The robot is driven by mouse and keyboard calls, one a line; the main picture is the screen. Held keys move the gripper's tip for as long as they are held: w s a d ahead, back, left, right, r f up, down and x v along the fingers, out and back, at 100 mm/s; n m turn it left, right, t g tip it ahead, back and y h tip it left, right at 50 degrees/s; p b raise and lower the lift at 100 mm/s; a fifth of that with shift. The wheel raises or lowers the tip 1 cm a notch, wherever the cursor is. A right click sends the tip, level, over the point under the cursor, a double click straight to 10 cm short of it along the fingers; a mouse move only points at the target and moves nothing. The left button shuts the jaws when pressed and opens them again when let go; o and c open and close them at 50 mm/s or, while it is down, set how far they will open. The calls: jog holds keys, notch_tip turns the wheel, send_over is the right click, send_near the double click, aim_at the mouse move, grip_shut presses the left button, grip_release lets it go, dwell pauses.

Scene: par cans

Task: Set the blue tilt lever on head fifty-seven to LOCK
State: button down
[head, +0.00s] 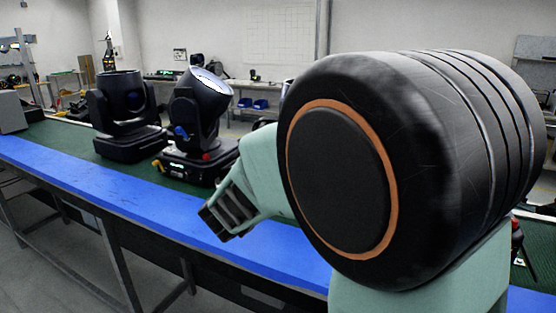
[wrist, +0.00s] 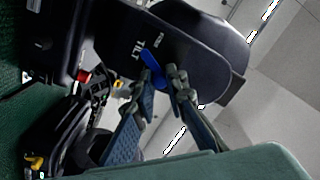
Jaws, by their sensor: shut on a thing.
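In the wrist view, a blue lever (wrist: 153,67) sticks out from the dark side of a moving head (wrist: 200,62), beside a white TILT label. A smaller label near it is too small to read for sure. My gripper (wrist: 162,76) is shut on the lever, with the lever close to the left fingertip and partly covered by it. In the head view my arm hides the fingertips and most of the head they reach. No head number is readable, so I cannot tell from the pictures which one is fifty-seven.
Two other black moving heads (head: 125,108) (head: 200,112) stand on the green-topped bench (head: 60,140) to the left. The nearer one has a blue lever (head: 181,132). A blue strip (head: 120,198) runs along the bench front. The wrist view shows a red part (wrist: 83,76) close by.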

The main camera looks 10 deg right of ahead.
jog(key=shift+r, duration=0.1)
dwell(0.3)
jog(key=c, duration=1.9)
grip_release()
jog(key=shift+d, duration=0.1)
jog(key=shift+c, duration=0.2)
jog(key=v, duration=1.2)
